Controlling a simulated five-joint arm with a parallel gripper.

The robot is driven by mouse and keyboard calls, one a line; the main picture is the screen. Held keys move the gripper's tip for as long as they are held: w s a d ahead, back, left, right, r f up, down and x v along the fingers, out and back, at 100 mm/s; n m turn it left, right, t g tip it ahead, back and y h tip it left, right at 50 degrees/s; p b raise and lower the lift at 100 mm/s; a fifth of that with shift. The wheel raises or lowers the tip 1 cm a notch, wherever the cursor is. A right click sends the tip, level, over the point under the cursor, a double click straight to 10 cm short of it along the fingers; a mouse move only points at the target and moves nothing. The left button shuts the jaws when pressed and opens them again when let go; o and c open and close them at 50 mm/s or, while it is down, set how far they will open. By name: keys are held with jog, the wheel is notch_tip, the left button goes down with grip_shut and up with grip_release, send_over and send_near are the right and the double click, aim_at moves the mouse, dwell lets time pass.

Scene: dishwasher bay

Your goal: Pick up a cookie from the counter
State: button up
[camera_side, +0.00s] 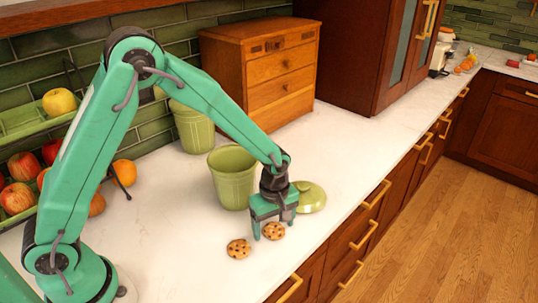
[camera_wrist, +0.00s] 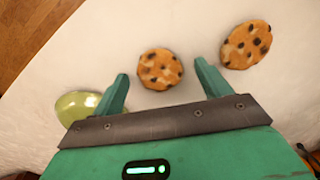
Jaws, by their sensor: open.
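Two chocolate chip cookies lie on the white counter (camera_side: 180,240). One cookie (camera_side: 238,249) lies to the left of my gripper in the side view; it shows at the upper right of the wrist view (camera_wrist: 246,45). The other cookie (camera_side: 273,230) is at my gripper, and in the wrist view this cookie (camera_wrist: 160,69) appears between and just beyond the fingertips. My gripper (camera_side: 273,222) points down, open and empty, with its two green fingers also in the wrist view (camera_wrist: 160,82). I cannot tell whether a finger touches the cookie.
An open green jar (camera_side: 231,180) stands behind my gripper, with its green lid (camera_side: 311,197) on the counter to the right. Another green container (camera_side: 193,128), a wooden drawer box (camera_side: 270,75) and a fruit rack (camera_side: 25,120) stand farther back. The counter's front edge is close by.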

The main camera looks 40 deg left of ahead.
aim_at(274, 228)
jog(key=shift+c, duration=0.3)
jog(key=c, duration=0.6)
jog(key=shift+r, duration=0.1)
jog(key=shift+r, duration=0.35)
notch_tip(274, 228, up, 3)
jog(key=s+d+r, duration=0.4)
jog(key=s+d, duration=0.1)
jog(key=s+d+r, duration=0.3)
jog(key=shift+s, duration=0.25)
jog(key=shift+w+a+r, duration=0.1)
